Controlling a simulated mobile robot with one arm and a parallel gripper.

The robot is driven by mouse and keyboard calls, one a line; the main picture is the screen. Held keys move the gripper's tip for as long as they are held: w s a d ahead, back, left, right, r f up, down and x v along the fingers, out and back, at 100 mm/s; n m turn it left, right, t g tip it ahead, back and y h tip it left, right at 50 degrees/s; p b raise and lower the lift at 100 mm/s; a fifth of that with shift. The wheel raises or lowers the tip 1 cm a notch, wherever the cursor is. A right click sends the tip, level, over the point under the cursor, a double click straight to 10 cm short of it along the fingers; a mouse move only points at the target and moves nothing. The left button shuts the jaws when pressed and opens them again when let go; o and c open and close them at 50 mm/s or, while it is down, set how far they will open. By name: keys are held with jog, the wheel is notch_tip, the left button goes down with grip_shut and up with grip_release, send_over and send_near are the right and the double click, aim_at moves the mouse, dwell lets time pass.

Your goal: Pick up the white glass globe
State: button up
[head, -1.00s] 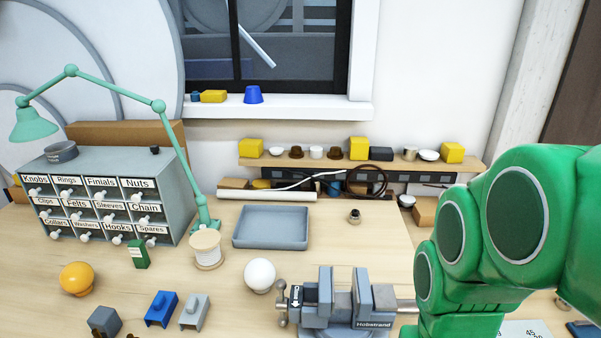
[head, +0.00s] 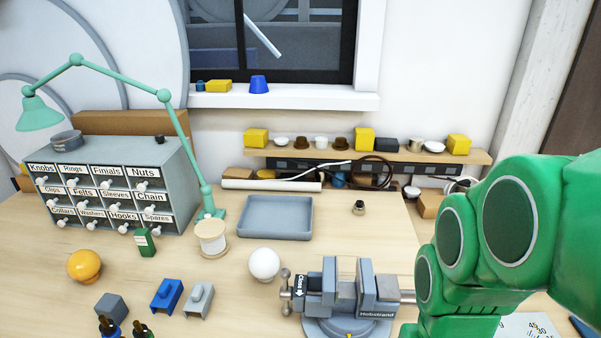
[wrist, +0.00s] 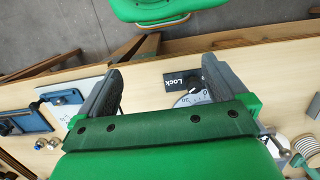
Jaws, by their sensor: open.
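The white glass globe (head: 264,263) sits on the workbench in the head view, left of the grey vise (head: 345,292) and in front of the grey tray. Nothing covers it there. The globe does not show in the wrist view. My gripper (wrist: 158,82) shows in the wrist view with its two fingers apart and nothing between them. It is over another part of the bench, above a dark "Lock" label (wrist: 183,81) and a dial. In the head view my green arm fills the right side, and the gripper itself is not seen.
A yellow-orange globe (head: 84,265), a spool (head: 211,238), blue and grey blocks and a small green box stand left of the white globe. The grey tray (head: 274,218) is behind it. A drawer cabinet (head: 120,185) and green lamp stand at the back left.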

notch_tip(320, 180, up, 5)
jog(key=w+a+m+g+y, duration=0.2)
jog(key=w+a+m+y, duration=0.35)
jog(key=w+a, duration=0.95)
jog(key=w+a+m+y, duration=0.3)
jog(key=w+y, duration=0.1)
jog(key=w, duration=0.5)
jog(key=w+a+m+y, duration=0.3)
jog(key=w+a+y, duration=0.1)
jog(key=w, duration=0.6)
send_near(263, 264)
jog(key=shift+m, duration=0.25)
jog(key=a+f, duration=0.1)
jog(key=w+a+f, duration=0.2)
jog(key=shift+f, duration=0.3)
jog(key=shift+x, duration=3.8)
